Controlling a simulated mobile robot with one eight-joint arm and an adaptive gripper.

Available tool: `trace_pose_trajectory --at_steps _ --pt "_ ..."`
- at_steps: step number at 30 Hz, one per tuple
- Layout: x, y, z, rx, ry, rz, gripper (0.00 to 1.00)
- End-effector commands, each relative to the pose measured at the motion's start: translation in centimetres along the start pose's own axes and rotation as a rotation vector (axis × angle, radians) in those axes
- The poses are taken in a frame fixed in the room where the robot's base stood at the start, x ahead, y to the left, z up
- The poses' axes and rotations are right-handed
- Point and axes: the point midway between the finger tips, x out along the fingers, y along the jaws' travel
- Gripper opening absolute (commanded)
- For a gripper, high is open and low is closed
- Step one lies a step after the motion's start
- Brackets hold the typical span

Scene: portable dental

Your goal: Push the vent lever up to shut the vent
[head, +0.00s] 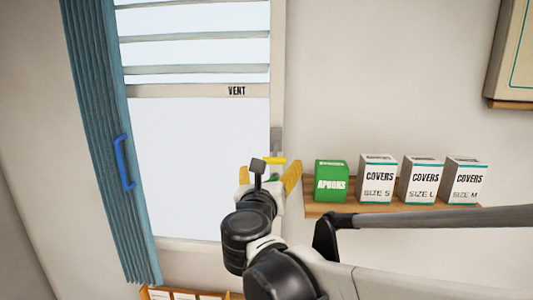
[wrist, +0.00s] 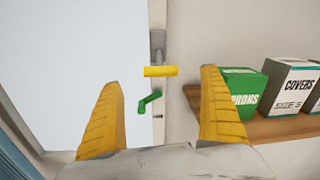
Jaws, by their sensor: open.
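The vent (head: 195,65) is the slatted upper part of the window, with the label VENT on its lower rail. The slats show bright gaps between them. A yellow lever handle (head: 274,160) sits on a grey mount on the window's right frame; it also shows in the wrist view (wrist: 160,71) as a level bar. A green handle (wrist: 149,101) hangs just below it, tilted. My gripper (head: 268,167) is open and empty. In the wrist view its yellow fingers (wrist: 161,78) stand apart on either side of the two handles, with no clear contact.
A wooden shelf (head: 395,211) right of the window holds a green APRONS box (head: 331,181) and several white COVERS boxes (head: 377,180), close to my right finger. A blue curtain (head: 105,130) with a blue tieback (head: 122,163) hangs on the left. A framed board (head: 512,55) is at upper right.

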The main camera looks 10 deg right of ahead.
Motion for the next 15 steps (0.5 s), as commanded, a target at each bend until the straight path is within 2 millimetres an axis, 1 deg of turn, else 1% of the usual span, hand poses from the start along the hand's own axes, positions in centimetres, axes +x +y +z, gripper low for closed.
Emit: trace_pose_trajectory --at_steps 1,3,9,12,15 --pt "1.2 -0.1 0.1 0.001 0.001 -0.004 0.91" --pt "2.7 -0.1 0.1 0.001 0.001 -0.004 0.91" --pt "6.0 -0.1 0.1 0.003 0.002 -0.002 0.91" --pt "7.0 -0.1 0.1 0.003 0.002 -0.002 0.91" --pt "7.5 -0.1 0.0 0.003 0.002 -0.001 0.91"
